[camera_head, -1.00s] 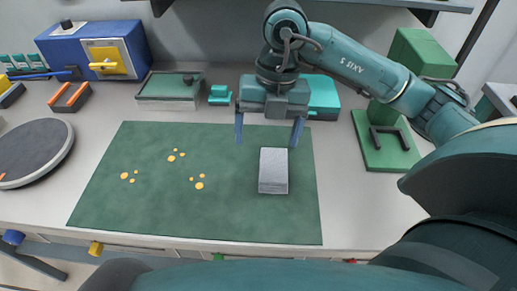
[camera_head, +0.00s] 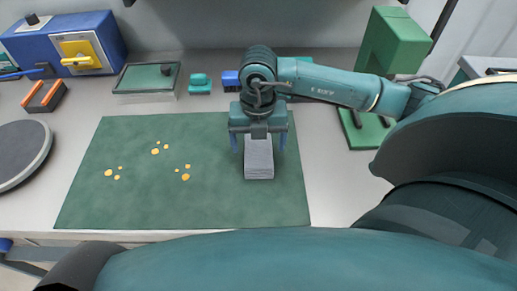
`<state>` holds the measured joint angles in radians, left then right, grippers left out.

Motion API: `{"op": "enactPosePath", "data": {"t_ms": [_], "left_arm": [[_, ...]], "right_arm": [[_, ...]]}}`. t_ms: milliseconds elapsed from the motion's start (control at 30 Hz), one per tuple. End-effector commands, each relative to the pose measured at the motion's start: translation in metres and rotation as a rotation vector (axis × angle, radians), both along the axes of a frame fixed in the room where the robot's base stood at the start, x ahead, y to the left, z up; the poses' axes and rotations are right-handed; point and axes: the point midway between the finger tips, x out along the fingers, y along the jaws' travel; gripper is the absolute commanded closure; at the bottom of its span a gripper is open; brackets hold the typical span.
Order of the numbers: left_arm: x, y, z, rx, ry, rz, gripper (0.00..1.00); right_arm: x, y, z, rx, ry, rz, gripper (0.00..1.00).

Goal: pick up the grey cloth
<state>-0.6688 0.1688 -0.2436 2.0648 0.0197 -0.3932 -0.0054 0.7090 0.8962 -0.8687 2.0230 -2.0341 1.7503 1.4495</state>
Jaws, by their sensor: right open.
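The grey cloth (camera_head: 259,167) is a folded block lying on the right part of the green mat (camera_head: 130,205). My right gripper (camera_head: 258,150) is above its far part, pointing down. Its two fingers are spread apart, one on each side of the cloth, with nothing held. The gripper body hides the cloth's far end. I cannot tell how far the fingertips are above the mat. My left gripper is not in view.
Several yellow spots (camera_head: 156,151) lie on the mat's left half. Behind it are a blue box with a yellow front (camera_head: 80,50), a green-lidded tray (camera_head: 147,78) and a small teal block (camera_head: 200,84). A green stand (camera_head: 395,40) is at back right, a dark disc (camera_head: 20,155) at left.

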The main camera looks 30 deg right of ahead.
Motion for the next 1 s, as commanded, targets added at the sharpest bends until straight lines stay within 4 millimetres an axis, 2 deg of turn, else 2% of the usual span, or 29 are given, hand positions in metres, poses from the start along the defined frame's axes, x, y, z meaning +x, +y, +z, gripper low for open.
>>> {"op": "enactPosePath", "data": {"t_ms": [133, 367, 900, 1000], "left_arm": [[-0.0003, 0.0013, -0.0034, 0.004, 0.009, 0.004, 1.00], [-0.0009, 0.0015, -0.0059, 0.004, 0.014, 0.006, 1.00], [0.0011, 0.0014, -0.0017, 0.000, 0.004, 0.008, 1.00], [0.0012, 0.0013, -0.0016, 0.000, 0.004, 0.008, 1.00]], "right_arm": [[0.0000, 0.0000, -0.0122, 0.000, 0.000, 0.001, 0.15], [0.0002, -0.0001, -0.0134, -0.001, -0.001, 0.001, 0.16], [0.0002, -0.0002, -0.0129, 0.000, -0.001, 0.000, 0.60], [0.0003, -0.0002, -0.0128, 0.000, -0.001, 0.001, 0.64]]}}
